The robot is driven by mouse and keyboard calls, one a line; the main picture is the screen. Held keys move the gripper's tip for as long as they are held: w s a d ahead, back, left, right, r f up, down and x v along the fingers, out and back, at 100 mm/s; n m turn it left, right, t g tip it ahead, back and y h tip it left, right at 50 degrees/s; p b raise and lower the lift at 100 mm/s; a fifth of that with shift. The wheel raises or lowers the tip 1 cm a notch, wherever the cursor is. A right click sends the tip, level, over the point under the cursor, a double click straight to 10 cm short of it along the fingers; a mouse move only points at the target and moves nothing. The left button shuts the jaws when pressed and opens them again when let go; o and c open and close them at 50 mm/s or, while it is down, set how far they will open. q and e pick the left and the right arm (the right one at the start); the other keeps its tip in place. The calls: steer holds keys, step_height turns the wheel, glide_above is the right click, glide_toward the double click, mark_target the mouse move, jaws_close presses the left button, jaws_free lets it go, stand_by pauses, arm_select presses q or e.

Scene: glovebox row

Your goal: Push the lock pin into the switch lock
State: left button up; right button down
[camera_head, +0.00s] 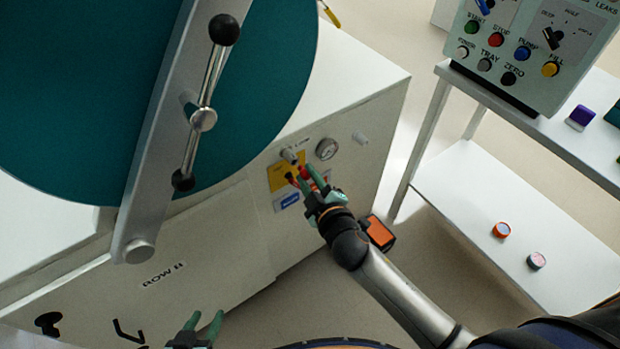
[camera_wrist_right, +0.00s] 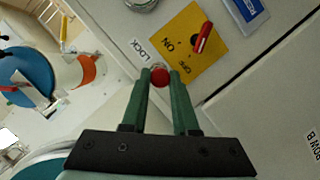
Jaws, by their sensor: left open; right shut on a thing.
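My right gripper (camera_head: 308,179) is at the front panel of the white cabinet, its green fingers shut on the round red head of the lock pin (camera_wrist_right: 160,77). In the right wrist view the pin head sits between the fingertips (camera_wrist_right: 160,74), beside the LOCK label (camera_wrist_right: 131,50). The fingers hide the pin's shaft and the hole, so its depth cannot be told. The red-handled switch (camera_wrist_right: 202,38) is on a yellow plate (camera_wrist_right: 189,28) marked ON and OFF, close to the pin. My left gripper (camera_head: 203,325) is open and empty, low in the head view.
A round gauge (camera_head: 326,149) and a grey knob (camera_head: 289,155) are close to the yellow plate. A large teal door with a bar handle (camera_head: 203,119) stands at left. A white shelf (camera_head: 480,190) and a button panel (camera_head: 530,60) are at right.

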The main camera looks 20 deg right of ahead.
arm_select(q)
steer(key=shift+s+f, duration=0.2)
steer(key=shift+s, duration=0.15)
arm_select(e)
steer(key=shift+w+a, duration=0.35)
steer(key=shift+w, duration=0.55)
steer(key=c, duration=1)
jaws_free()
steer(key=o, duration=0.4)
arm_select(q)
steer(key=shift+w+r, duration=0.1)
steer(key=shift+w, duration=0.15)
steer(key=shift+w, duration=0.1)
steer(key=shift+r, duration=0.15)
